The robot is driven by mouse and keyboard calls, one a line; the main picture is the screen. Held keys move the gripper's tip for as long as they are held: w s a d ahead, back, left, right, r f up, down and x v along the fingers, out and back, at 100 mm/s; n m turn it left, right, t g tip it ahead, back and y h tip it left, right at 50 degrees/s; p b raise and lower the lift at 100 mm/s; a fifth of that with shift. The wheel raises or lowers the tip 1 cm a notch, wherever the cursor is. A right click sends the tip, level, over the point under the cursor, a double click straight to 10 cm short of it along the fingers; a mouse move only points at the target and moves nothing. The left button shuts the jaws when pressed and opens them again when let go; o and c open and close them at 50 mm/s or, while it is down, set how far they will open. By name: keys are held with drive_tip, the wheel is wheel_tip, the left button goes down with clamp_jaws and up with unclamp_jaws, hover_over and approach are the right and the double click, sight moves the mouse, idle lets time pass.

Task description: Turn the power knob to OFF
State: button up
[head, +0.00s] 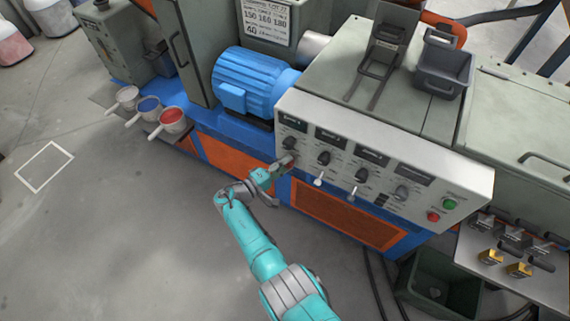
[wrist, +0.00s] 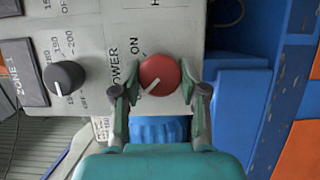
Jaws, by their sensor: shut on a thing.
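The red power knob (wrist: 160,74) sits between the fingers of my gripper (wrist: 162,92) in the wrist view, one finger against each side. Its white pointer line slants towards the lower left of that view. The words POWER and ON show on the panel just left of the knob; any OFF label is not visible. In the head view my gripper (head: 284,163) is at the lower left end of the pale control panel (head: 456,189) and mostly hides the knob.
A dark zone knob (wrist: 66,77) is left of the red knob in the wrist view. The panel also has a green button (head: 450,204), a red button (head: 433,217) and metal levers. A blue motor (head: 250,82) stands behind my gripper. Grey floor lies open at left.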

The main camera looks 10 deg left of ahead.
idle(0.4)
drive_tip(key=o, duration=1.1)
drive_tip(key=shift+o, duration=0.2)
drive_tip(key=v, duration=1.2)
drive_tip(key=shift+f, duration=0.1)
